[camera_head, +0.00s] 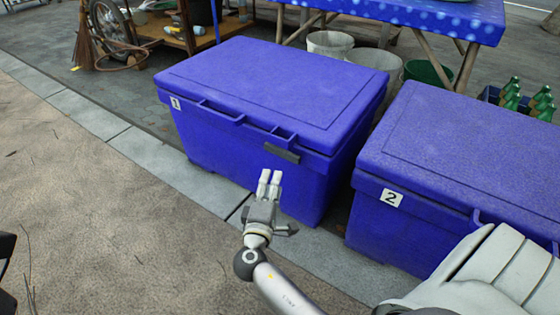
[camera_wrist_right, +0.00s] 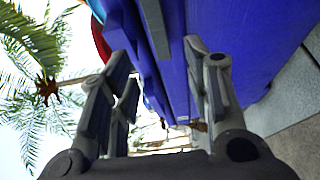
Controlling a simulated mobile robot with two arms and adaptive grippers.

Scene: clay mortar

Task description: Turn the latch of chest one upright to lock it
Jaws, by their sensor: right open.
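Chest one (camera_head: 250,110) is a blue lidded box with a "1" label, lid closed. Its latch (camera_head: 281,153) is a dark grey bar on the front right, below the lid edge, lying nearly level with a slight tilt. My right gripper (camera_head: 270,178) is open and empty, just below and in front of the latch, apparently apart from it. In the right wrist view, the open fingers (camera_wrist_right: 163,90) frame the blue chest side (camera_wrist_right: 250,40). A grey bar (camera_wrist_right: 154,25) beyond them looks like the latch. My left gripper does not show clearly.
Blue chest two (camera_head: 470,160) stands close on the right. Behind are a table with a blue cloth (camera_head: 400,15), white buckets (camera_head: 330,44) and green bottles (camera_head: 510,95). A wooden cart (camera_head: 190,38) is at the back left. The paved ground in front is clear.

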